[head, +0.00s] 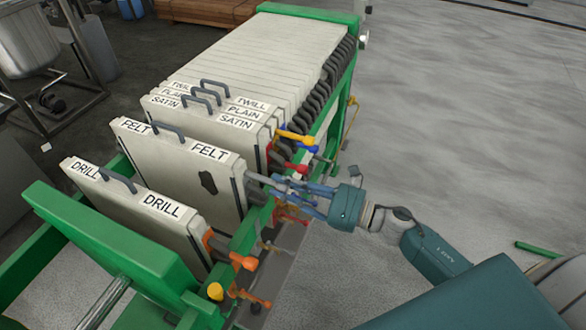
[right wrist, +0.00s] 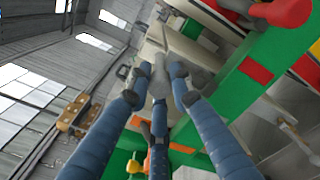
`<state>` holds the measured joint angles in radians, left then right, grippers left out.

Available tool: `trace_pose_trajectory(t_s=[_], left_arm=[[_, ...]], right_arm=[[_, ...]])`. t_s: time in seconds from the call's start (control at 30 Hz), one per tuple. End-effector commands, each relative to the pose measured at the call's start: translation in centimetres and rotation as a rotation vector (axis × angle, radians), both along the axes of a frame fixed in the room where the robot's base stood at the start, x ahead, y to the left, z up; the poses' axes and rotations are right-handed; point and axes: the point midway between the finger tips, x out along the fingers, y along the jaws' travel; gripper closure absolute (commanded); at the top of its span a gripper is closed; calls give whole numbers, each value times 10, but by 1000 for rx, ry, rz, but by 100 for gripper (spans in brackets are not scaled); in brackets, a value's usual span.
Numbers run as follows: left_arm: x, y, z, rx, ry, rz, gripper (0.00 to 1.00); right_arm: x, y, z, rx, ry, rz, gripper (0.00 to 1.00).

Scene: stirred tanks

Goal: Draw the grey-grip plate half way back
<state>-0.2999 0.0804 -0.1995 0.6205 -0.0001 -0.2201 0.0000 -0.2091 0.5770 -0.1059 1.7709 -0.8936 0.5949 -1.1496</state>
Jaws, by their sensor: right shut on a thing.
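The grey-grip plate is the pale plate labelled FELT (head: 185,165). It stands upright with a clear gap on both sides, and a dark blotch marks its face. Its grey side grip (head: 256,178) sticks out at the right edge and runs to my right gripper (head: 278,185). My right gripper is shut on this grip. In the right wrist view the blue fingers of the right gripper (right wrist: 157,78) close around the grey grip (right wrist: 158,88). The fingers partly hide the grip. My left gripper is not in view.
The DRILL plate (head: 130,205), with an orange grip (head: 243,261), stands nearer, by the green end frame (head: 110,245). Behind FELT, the SATIN plate (head: 200,122) fronts the packed stack, with red, blue and yellow grips close to my gripper.

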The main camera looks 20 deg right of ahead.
Motion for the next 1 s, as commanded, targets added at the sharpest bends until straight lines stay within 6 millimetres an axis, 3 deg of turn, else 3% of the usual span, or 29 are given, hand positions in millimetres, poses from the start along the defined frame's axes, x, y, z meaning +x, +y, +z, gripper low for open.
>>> trace_pose_trajectory(t_s=[0.2,0.57,0.6,0.67,1.0], left_arm=[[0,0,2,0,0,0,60],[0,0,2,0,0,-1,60],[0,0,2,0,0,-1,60],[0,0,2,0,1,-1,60],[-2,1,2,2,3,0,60]], right_arm=[[-18,18,0,-1,1,7,100],[-19,19,0,-1,0,4,100],[-19,19,0,-1,0,4,71],[-19,19,0,-1,0,3,60],[-19,16,0,-1,0,1,60]])
